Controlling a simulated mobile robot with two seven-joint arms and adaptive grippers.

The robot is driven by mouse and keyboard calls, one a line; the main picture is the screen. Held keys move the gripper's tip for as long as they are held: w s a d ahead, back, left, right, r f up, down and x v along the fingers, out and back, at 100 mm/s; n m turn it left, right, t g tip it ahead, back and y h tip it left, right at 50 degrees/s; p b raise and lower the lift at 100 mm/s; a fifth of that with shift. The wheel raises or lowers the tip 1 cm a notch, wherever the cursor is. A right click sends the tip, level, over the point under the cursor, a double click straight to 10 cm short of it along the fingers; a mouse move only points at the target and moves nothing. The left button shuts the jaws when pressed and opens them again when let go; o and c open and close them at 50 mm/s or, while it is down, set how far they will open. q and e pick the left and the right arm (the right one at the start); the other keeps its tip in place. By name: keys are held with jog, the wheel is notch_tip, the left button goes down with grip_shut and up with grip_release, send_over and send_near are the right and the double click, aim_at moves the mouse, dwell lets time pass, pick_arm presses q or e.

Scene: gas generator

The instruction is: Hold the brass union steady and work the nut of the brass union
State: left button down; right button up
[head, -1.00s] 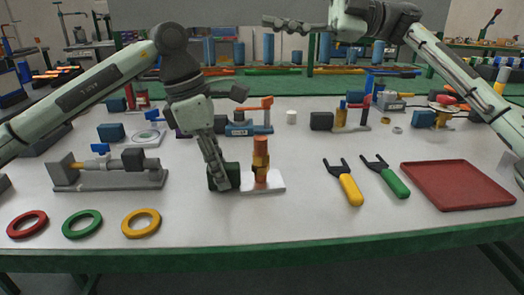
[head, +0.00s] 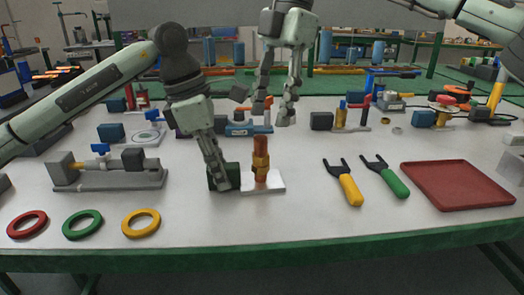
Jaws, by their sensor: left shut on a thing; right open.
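The brass union (head: 261,164) stands upright on a small white plate (head: 276,184) near the middle of the table, with a narrower copper-coloured pipe on top. A dark green block (head: 233,170) is beside it on the left. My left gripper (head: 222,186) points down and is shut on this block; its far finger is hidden. My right gripper (head: 271,115) is open and empty, fingers pointing down. In the picture it is just above the top of the union, apparently behind it, and its fingers straddle the line of the union.
A blue-based valve (head: 238,129) stands behind, partly covered by my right fingers. A grey fixture (head: 110,180) is to the left. Yellow (head: 350,188) and green (head: 393,182) fork tools and a red tray (head: 457,184) lie to the right.

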aim_at(262, 148)
jog(key=x, duration=0.8)
jog(key=shift+a, duration=0.1)
jog(key=c, duration=1)
